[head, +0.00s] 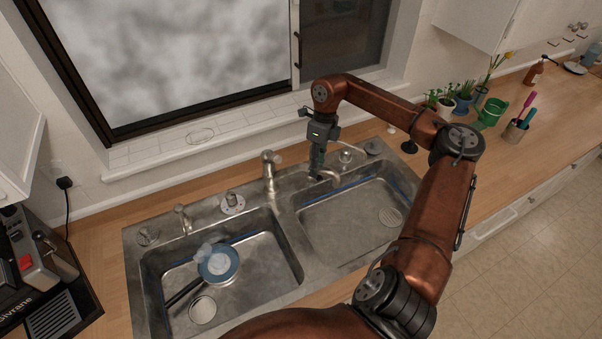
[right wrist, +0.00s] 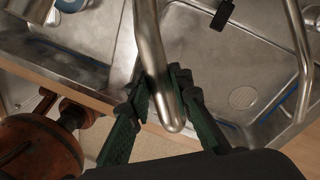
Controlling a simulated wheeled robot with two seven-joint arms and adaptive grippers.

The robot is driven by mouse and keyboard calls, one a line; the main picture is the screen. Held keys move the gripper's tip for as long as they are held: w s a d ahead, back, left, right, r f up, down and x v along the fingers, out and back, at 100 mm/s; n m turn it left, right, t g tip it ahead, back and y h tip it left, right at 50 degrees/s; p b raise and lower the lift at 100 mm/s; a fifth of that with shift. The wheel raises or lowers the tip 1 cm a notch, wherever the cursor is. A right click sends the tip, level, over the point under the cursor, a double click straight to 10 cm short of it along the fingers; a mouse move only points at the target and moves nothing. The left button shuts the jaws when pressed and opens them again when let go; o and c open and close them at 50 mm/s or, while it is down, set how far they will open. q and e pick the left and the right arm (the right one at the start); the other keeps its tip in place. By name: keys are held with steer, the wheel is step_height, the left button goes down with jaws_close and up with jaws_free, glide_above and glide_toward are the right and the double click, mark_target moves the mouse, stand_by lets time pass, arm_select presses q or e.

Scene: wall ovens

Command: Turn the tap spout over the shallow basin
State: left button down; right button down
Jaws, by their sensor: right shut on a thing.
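The metal tap (head: 269,170) stands at the back of the sink, between the two basins. Its spout (head: 330,177) reaches right, with its tip by the back edge of the right basin (head: 345,222), which looks the shallower one. My right gripper (head: 317,172) comes down from above and is shut on the spout. In the right wrist view, the spout (right wrist: 152,65) runs down between the fingers of the right gripper (right wrist: 160,100), dark green pads on either side. The gripper hides part of the spout in the head view. My left gripper is not in view.
The left basin (head: 262,255) holds a blue-rimmed round item (head: 218,263) with a dark handle. A small dispenser (head: 183,218) stands behind it. Potted plants and a green watering can (head: 490,113) stand on the right counter. The window sill is behind my gripper. The right basin is empty.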

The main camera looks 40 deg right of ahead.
steer(key=shift+w+d+n, duration=0.35)
steer(key=shift+d+n, duration=0.05)
steer(key=shift+d, duration=0.3)
steer(key=c, duration=1.7)
jaws_free()
steer(key=shift+c, duration=0.2)
step_height(320, 180, up, 12)
steer(key=d, duration=0.2)
steer(key=shift+w, duration=0.35)
steer(key=shift+f, duration=0.15)
